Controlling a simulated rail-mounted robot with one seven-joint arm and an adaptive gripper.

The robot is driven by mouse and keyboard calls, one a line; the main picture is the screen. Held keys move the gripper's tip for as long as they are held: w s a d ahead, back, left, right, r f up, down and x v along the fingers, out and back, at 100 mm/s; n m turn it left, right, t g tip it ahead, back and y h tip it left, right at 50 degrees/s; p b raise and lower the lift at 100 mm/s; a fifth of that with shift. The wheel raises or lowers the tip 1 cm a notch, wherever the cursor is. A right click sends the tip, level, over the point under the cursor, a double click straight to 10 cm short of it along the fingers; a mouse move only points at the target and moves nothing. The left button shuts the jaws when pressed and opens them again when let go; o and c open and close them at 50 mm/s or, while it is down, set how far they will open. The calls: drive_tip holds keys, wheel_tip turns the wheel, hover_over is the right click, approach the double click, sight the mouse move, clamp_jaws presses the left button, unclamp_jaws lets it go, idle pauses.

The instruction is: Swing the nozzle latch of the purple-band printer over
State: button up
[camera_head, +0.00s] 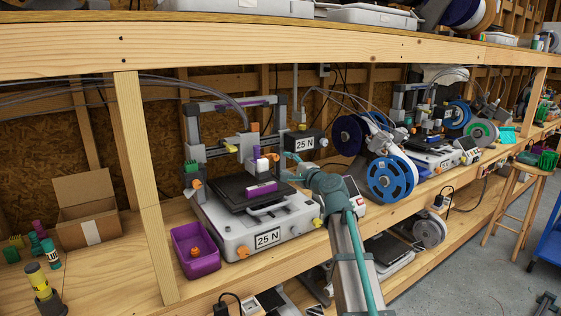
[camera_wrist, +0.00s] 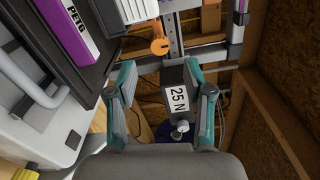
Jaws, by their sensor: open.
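The near printer (camera_head: 258,215) has a grey-white base, a dark bed and a purple strip (camera_head: 246,101) on its top bar. A white toolhead (camera_head: 249,150) with yellow and orange parts hangs over the bed; I cannot tell which part is the nozzle latch. In the wrist view an orange knob-like piece (camera_wrist: 160,46) sits on the frame ahead of the fingers. My gripper (camera_head: 287,167) is open and empty at the printer's right side, with its fingers (camera_wrist: 162,75) apart around the line of sight to a dark box marked 25 N (camera_wrist: 178,98).
A purple block marked PETG (camera_wrist: 75,25) lies on the bed. A purple bin (camera_head: 195,262) stands at the front left. Blue-sided spools (camera_head: 391,178) and a second printer (camera_head: 432,150) stand to the right. A wooden post (camera_head: 146,190) and the upper shelf beam (camera_head: 260,44) bound the space.

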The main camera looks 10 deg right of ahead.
drive_tip(key=shift+v, duration=2.15)
